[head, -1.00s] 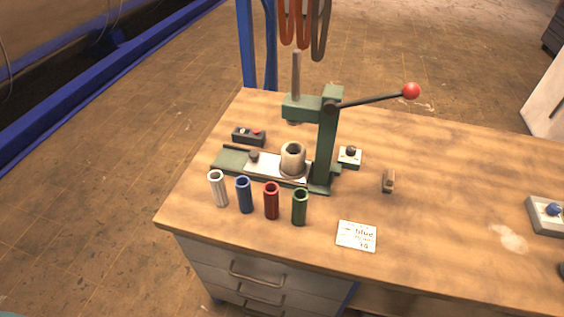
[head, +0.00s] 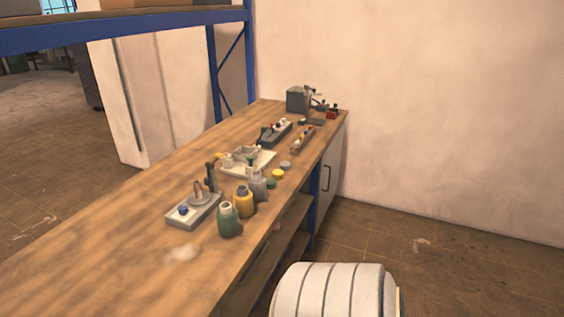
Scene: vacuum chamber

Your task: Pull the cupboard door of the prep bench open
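The prep bench (head: 120,243) runs from the lower left to the wall at the back in the head view. Its white cupboard door (head: 335,166) is under the far right end of the top, seen at a steep angle. A dark vertical handle (head: 326,178) is on the door. The door appears closed, flush with the bench front. Neither of my grippers is in view.
Bottles (head: 229,219), a small stand (head: 193,209) and a pale tray (head: 248,162) sit on the top. Open shelves (head: 283,236) are left of the cupboard. A white ribbed drum (head: 337,291) stands in front.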

